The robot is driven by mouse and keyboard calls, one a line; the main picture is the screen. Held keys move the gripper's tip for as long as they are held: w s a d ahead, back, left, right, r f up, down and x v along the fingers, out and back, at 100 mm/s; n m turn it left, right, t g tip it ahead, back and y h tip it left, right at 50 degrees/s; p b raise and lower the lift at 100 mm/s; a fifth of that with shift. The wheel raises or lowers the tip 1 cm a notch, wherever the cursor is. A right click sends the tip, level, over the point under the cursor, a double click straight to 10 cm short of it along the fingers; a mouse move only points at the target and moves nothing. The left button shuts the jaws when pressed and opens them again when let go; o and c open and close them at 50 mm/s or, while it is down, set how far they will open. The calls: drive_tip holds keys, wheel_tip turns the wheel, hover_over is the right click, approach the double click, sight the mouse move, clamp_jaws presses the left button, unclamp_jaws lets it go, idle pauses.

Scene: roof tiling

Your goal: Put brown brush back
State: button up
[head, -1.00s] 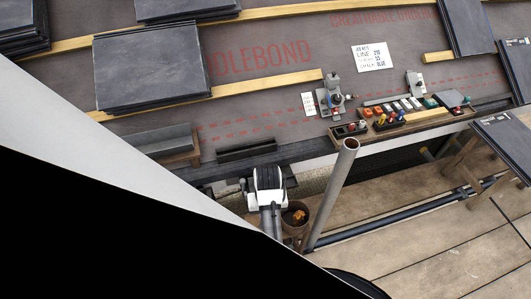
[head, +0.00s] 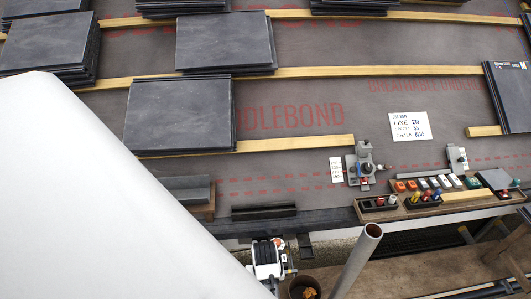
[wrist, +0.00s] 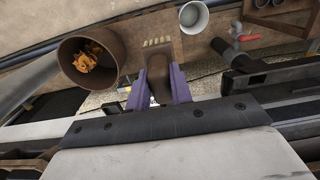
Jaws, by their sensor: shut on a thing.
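My gripper (wrist: 158,92) is seen from behind in the wrist view, with its purple fingers shut on the brown brush (wrist: 157,80). The brush lies between the fingers, with its brown end just beyond them. A brown piece with a row of pale marks (wrist: 157,42) shows past the brush; I cannot tell whether it belongs to it. The brush cannot be made out there.
A brown bucket (wrist: 90,62) with orange scraps is left of the gripper, also in the head view (head: 303,288). A pale cup (wrist: 193,17) lies beyond it. A grey pole (head: 358,262) stands right of my arm. Slate stacks (head: 180,115) and a tool tray (head: 425,208) sit on the roof.

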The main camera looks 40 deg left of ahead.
wheel_tip(320, 180, down, 10)
drive_tip(key=shift+f, duration=0.1)
idle(0.4)
drive_tip(key=shift+f, duration=0.15)
drive_tip(key=o, duration=0.9)
